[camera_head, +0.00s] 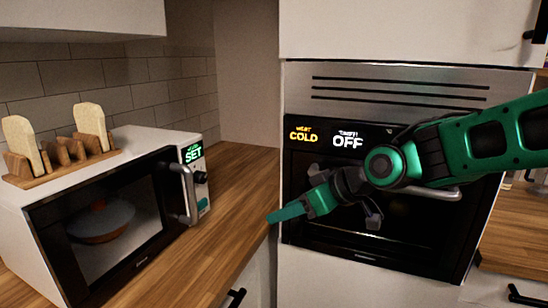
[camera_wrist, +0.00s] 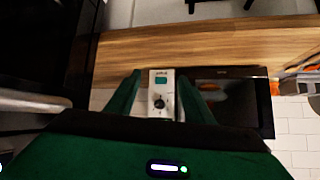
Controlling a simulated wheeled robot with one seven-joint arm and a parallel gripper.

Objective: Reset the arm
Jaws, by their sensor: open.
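My arm is green and dark grey and reaches in from the right in the head view, across the front of the built-in oven (camera_head: 450,215). My gripper (camera_head: 283,213) points left, near the counter edge between the oven and the microwave (camera_head: 130,210). It also shows in the wrist view (camera_wrist: 160,80), with two green fingers spread apart and nothing held between them. The microwave's control panel (camera_wrist: 161,100) shows beyond the gap. Part of the oven front is hidden behind my arm.
The microwave door looks closed, with a dish (camera_head: 102,222) inside. A wooden rack (camera_head: 65,155) with bread slices stands on top. The oven's handle (camera_head: 440,200) is close to my arm. The wooden counter (camera_head: 240,180) beside the microwave is clear. A white cupboard (camera_head: 80,15) hangs above.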

